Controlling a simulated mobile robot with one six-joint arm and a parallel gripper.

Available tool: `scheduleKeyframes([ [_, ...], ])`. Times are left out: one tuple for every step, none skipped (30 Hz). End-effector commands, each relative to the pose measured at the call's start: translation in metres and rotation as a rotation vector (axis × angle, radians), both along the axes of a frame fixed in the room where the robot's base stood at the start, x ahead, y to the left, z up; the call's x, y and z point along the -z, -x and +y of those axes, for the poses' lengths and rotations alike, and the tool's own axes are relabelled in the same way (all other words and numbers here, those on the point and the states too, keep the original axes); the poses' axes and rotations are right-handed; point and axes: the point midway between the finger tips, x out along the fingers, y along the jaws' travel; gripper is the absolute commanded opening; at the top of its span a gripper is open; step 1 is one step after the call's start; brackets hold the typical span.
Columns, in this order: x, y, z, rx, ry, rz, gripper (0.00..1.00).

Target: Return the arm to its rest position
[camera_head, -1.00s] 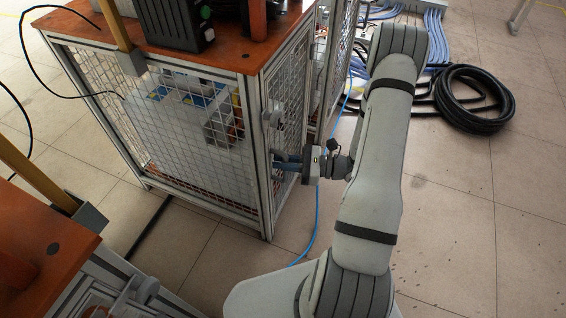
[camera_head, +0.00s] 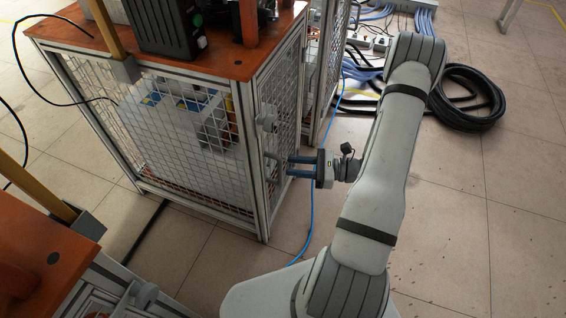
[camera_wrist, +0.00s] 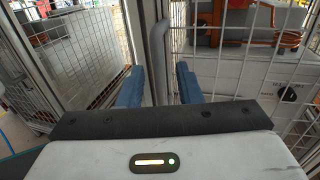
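My arm (camera_head: 370,190) reaches from the bottom centre up to a bend at the upper right, with its wrist turned left toward the caged cabinet. My gripper (camera_head: 288,167) points left at the cabinet's mesh door. Its two blue fingers are parted, and nothing shows clamped between them. In the wrist view the two fingers (camera_wrist: 158,84) stand apart, with a grey vertical door handle (camera_wrist: 158,62) seen between and beyond them. In the head view the handle (camera_head: 271,168) is just left of the fingertips; whether they touch cannot be told.
The caged cabinet (camera_head: 190,215) with an orange top (camera_head: 215,62) stands left of my gripper. A second orange-topped unit (camera_head: 40,250) is at the lower left. A coiled black hose (camera_head: 468,118) and blue cables lie on the floor behind. The floor at right is clear.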

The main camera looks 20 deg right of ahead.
Motion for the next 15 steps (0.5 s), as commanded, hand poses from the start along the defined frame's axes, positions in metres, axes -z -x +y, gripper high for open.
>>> scheduleKeyframes([
  [-0.001,0.002,-0.007,0.004,0.0,0.0,0.32],
  [-0.001,0.004,-0.01,0.003,0.0,0.0,0.32],
  [-0.001,0.006,-0.014,0.003,0.0,0.0,0.32],
  [-0.001,0.007,-0.016,0.003,0.0,0.0,0.32],
  [-0.001,0.007,-0.018,0.002,0.0,-0.001,0.32],
  [0.0,0.008,-0.019,0.0,0.0,-0.001,0.32],
  [0.0,0.009,-0.02,0.0,0.0,-0.001,0.32],
  [0.0,0.009,-0.02,0.0,0.0,-0.001,0.32],
  [0.0,0.009,-0.021,-0.001,0.0,-0.001,0.32],
  [0.0,0.009,-0.021,-0.001,0.0,-0.001,0.32],
  [0.0,0.009,-0.021,-0.001,0.0,-0.001,0.32],
  [0.0,0.009,-0.02,-0.001,0.0,-0.001,0.32],
  [0.0,0.009,-0.02,-0.001,0.0,-0.001,0.32],
  [0.0,0.009,-0.02,-0.001,0.0,-0.001,0.32],
  [0.0,0.009,-0.02,-0.001,0.0,-0.001,0.32],
])
